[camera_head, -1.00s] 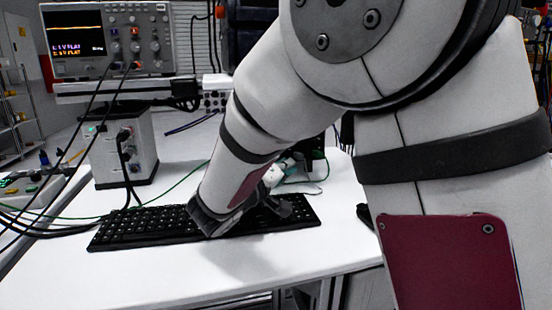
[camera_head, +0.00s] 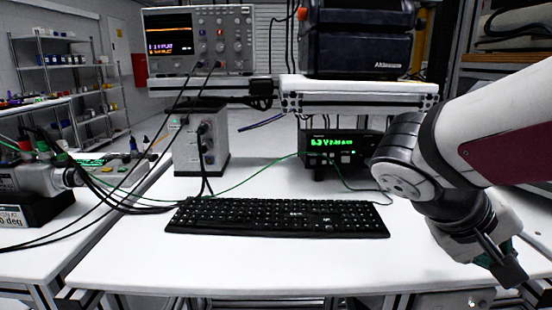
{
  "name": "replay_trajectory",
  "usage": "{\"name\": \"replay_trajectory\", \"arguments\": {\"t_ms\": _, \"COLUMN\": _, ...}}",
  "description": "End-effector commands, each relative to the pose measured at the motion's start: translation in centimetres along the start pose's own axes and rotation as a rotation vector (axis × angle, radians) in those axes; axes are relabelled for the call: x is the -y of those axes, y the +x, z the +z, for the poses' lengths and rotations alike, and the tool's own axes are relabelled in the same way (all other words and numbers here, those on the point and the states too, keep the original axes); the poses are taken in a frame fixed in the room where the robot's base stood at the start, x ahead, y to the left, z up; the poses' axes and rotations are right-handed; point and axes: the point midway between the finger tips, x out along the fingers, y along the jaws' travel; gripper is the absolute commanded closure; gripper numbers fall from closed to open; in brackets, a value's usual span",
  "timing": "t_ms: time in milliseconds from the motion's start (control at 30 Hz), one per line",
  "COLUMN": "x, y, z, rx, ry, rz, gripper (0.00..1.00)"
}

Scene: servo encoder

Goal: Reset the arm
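My gripper (camera_head: 512,272) is at the lower right of the head view, at the end of my white and grey arm. It points down and to the right, near the right front part of the white table (camera_head: 240,265). Its dark fingers are seen at an angle, and I cannot tell whether they are open or shut. I see nothing held in it. My arm comes in from the right edge, clear of the keyboard.
A black keyboard (camera_head: 275,218) lies mid-table. Behind it are a power supply with green digits (camera_head: 338,150), a grey box (camera_head: 200,150) and an oscilloscope (camera_head: 197,42). Cables (camera_head: 100,200) cross the left. A servo device (camera_head: 35,185) stands on the left table. The table's front is bare.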

Motion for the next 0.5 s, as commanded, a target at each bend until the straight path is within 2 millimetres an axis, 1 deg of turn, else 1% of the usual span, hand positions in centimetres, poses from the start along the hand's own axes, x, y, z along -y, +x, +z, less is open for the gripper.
{"name": "replay_trajectory", "arguments": {"t_ms": 33, "x": 0.2, "y": 0.0, "z": 2.7, "rx": 0.045, "ry": -0.001, "rz": -0.076, "gripper": 1.00}}
{"name": "replay_trajectory", "arguments": {"t_ms": 67, "x": 0.5, "y": -0.1, "z": 4.1, "rx": 0.071, "ry": -0.011, "rz": -0.124, "gripper": 1.00}}
{"name": "replay_trajectory", "arguments": {"t_ms": 100, "x": 1.2, "y": -0.3, "z": 5.9, "rx": 0.099, "ry": -0.024, "rz": -0.190, "gripper": 1.00}}
{"name": "replay_trajectory", "arguments": {"t_ms": 200, "x": 2.9, "y": -1.2, "z": 9.8, "rx": 0.142, "ry": -0.053, "rz": -0.352, "gripper": 1.00}}
{"name": "replay_trajectory", "arguments": {"t_ms": 300, "x": 4.7, "y": -2.3, "z": 12.4, "rx": 0.153, "ry": -0.080, "rz": -0.491, "gripper": 1.00}}
{"name": "replay_trajectory", "arguments": {"t_ms": 400, "x": 6.2, "y": -3.5, "z": 14.4, "rx": 0.144, "ry": -0.102, "rz": -0.610, "gripper": 1.00}}
{"name": "replay_trajectory", "arguments": {"t_ms": 500, "x": 7.7, "y": -4.7, "z": 15.8, "rx": 0.122, "ry": -0.122, "rz": -0.714, "gripper": 1.00}}
